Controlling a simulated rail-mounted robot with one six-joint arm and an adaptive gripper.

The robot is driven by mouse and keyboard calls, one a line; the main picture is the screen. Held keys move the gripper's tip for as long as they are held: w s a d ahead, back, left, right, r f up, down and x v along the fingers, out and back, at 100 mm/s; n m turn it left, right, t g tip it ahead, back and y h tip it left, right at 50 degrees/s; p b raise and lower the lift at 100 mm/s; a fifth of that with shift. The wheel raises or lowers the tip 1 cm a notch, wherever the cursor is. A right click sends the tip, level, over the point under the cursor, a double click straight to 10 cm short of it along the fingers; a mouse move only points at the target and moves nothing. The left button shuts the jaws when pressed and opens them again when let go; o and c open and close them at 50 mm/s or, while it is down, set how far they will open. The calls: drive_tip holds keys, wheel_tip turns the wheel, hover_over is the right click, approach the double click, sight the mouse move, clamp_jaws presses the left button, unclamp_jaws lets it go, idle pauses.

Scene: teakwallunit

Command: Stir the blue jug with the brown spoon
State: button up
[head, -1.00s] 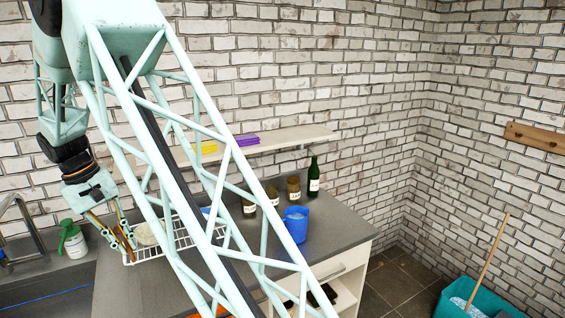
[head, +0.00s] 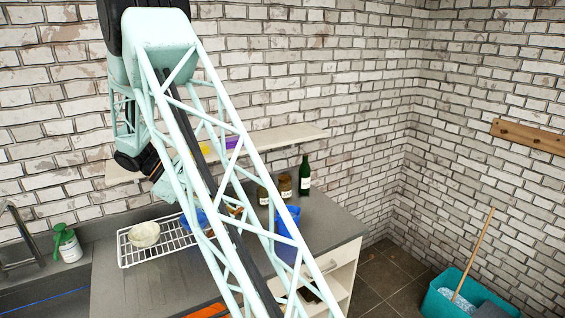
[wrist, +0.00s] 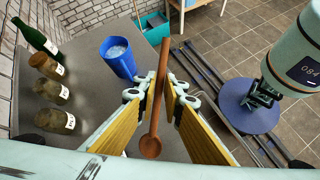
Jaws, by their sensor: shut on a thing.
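The brown spoon (wrist: 152,145) is between the fingers of my gripper (wrist: 158,97) in the wrist view. Its round bowl is toward the camera and its handle points away past the fingertips. My gripper is shut on it. The blue jug (wrist: 118,58) stands open on the counter, ahead and left of the fingers, apart from the spoon, with something pale inside. In the head view the blue jug (head: 288,222) is partly covered by my arm's lattice. My gripper is mostly hidden behind that lattice there.
Several brown jars (wrist: 51,91) and a green bottle (wrist: 36,37) stand left of the jug in the wrist view. A white rack (head: 126,250) with a pale bowl (head: 144,234) and a blue item (head: 193,219) is on the counter. A shelf (head: 280,137) hangs behind.

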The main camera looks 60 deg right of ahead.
drive_tip(key=s+d+r+n+t+h+p, duration=0.1)
drive_tip(key=s+d+r+n+h, duration=0.3)
drive_tip(key=d, duration=0.6)
drive_tip(key=s+d+r+n+h+p, duration=0.3)
drive_tip(key=d+r+h, duration=0.4)
drive_tip(key=d, duration=0.3)
drive_tip(key=shift+s+d+r+n+t+h+p, duration=0.15)
drive_tip(key=shift+s+r+n+t+h+p, duration=0.2)
drive_tip(key=shift+s+n, duration=0.35)
drive_tip(key=shift+w+f, duration=0.1)
drive_tip(key=shift+f, duration=0.3)
wheel_tip(320, 180, down, 15)
drive_tip(key=d+b, duration=0.1)
drive_tip(key=b, duration=0.7)
drive_tip(key=shift+w+d+f, duration=0.15)
drive_tip(key=shift+w, duration=0.3)
idle(0.4)
drive_tip(key=shift+f, duration=0.1)
drive_tip(key=shift+a+b, duration=0.2)
drive_tip(key=shift+b, duration=0.15)
idle(0.6)
